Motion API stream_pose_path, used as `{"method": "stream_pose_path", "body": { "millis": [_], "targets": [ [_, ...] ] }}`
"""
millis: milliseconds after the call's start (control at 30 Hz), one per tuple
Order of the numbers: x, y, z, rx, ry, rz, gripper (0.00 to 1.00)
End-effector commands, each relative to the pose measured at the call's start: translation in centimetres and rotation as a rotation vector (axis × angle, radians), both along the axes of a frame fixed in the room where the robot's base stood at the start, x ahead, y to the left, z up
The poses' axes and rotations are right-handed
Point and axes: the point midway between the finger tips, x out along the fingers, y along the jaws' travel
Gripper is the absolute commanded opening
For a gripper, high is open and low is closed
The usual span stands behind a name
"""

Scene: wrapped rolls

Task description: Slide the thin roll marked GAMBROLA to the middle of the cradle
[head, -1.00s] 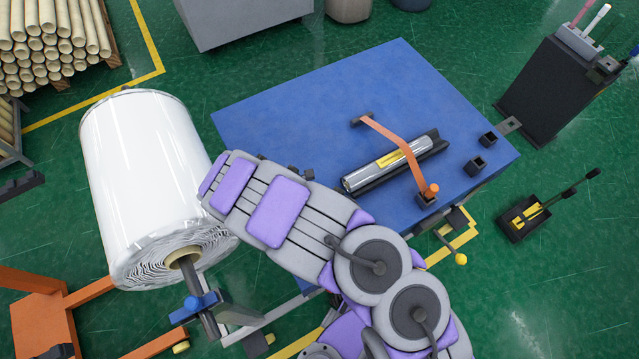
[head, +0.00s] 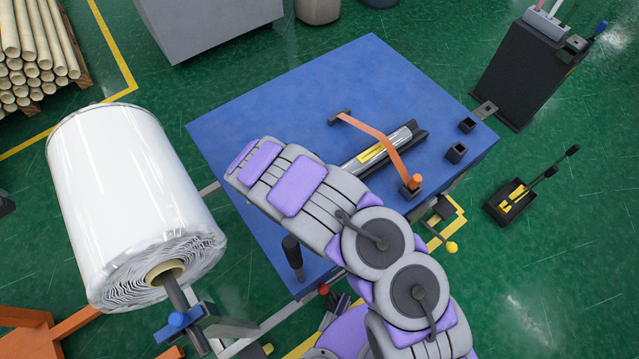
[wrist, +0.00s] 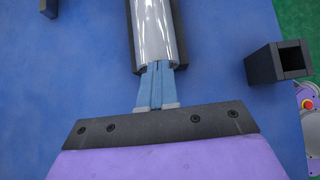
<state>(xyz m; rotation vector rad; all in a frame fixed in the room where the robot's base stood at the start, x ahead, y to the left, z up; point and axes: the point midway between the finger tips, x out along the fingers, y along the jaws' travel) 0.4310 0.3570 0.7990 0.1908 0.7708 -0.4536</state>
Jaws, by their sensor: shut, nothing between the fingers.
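The thin roll is silver with a yellow label (head: 370,154) and lies lengthwise in a black cradle (head: 421,134) on the blue table. The marking is too small to read. The roll's far end sits a little short of the cradle's far end in the head view. Its near end is hidden behind my arm there. In the wrist view the roll (wrist: 154,35) points toward my gripper (wrist: 157,69), whose blue fingers are shut and empty. The fingertips are at the roll's near end, touching or nearly so. A dark cradle edge (wrist: 131,42) shows beside it.
An orange strap (head: 378,134) arches over the cradle, between a dark mount and an orange-knobbed post. Two black square sockets (head: 456,152) stand on the table (head: 260,110) at right. The table's far left is clear.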

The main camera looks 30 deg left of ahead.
Motion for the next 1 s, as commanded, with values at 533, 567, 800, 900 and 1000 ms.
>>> {"method": "stream_pose_path", "body": {
  "millis": [533, 567, 800, 900, 1000],
  "targets": [
    [3.4, -1.9, -0.1, 0.002, 0.002, -0.004, 0.00],
    [3.6, -2.1, -0.1, 0.002, 0.002, -0.004, 0.00],
    [4.2, -2.3, -0.1, -0.001, 0.002, -0.001, 0.00],
    [4.2, -2.2, -0.1, -0.002, 0.002, 0.000, 0.00],
    [4.2, -2.1, -0.1, -0.003, 0.001, 0.000, 0.00]
  ]
}}
